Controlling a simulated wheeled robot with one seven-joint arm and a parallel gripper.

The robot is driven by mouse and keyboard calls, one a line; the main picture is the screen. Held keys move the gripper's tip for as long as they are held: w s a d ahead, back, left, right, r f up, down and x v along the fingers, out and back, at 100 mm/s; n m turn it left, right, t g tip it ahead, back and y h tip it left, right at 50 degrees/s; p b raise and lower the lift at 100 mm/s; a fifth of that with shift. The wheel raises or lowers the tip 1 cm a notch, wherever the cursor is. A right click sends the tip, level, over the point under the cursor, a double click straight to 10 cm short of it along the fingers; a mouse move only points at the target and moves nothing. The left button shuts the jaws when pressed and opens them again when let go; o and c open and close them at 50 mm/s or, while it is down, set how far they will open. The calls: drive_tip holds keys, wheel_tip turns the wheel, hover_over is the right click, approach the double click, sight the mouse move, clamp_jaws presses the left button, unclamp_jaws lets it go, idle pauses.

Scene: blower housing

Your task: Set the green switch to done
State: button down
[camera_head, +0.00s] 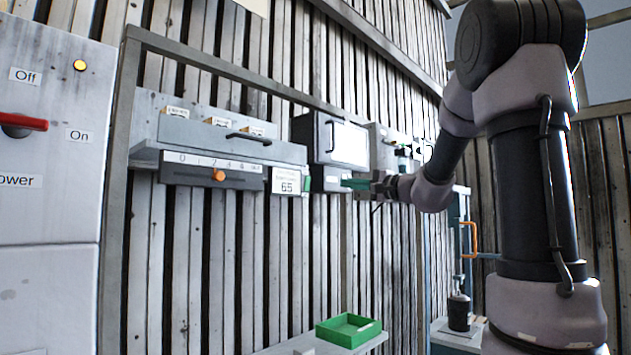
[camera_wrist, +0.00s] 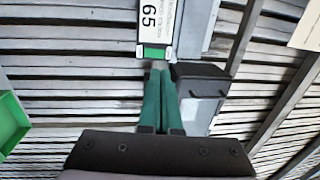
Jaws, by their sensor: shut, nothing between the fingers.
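The green switch (camera_wrist: 154,52) sits at the end of a white card reading "65" in the wrist view. In the head view a small green part (camera_head: 306,185) shows at the right edge of that card. My gripper (camera_wrist: 160,67) has green fingers pressed together with nothing between them. Its tips lie just below the switch in the wrist view; I cannot tell whether they touch it. In the head view my gripper (camera_head: 344,183) is to the right of the switch. The switch's labels are too small to read.
A slider panel with an orange knob (camera_head: 218,175) is left of the card (camera_head: 286,182). A grey box with a screen (camera_head: 348,143) is mounted above my gripper. A green tray (camera_head: 348,331) lies on a shelf below. A power panel (camera_head: 50,150) stands far left.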

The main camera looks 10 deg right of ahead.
sight(309, 177)
drive_tip(key=shift+w+d+r+t, duration=0.3)
drive_tip(key=shift+w+d+t, duration=0.1)
drive_tip(key=shift+w+d, duration=0.2)
drive_tip(key=shift+w+a, duration=0.1)
drive_tip(key=shift+a, duration=0.05)
drive_tip(key=x, duration=1.3)
drive_tip(key=shift+w, duration=0.15)
drive_tip(key=shift+w+a, duration=0.2)
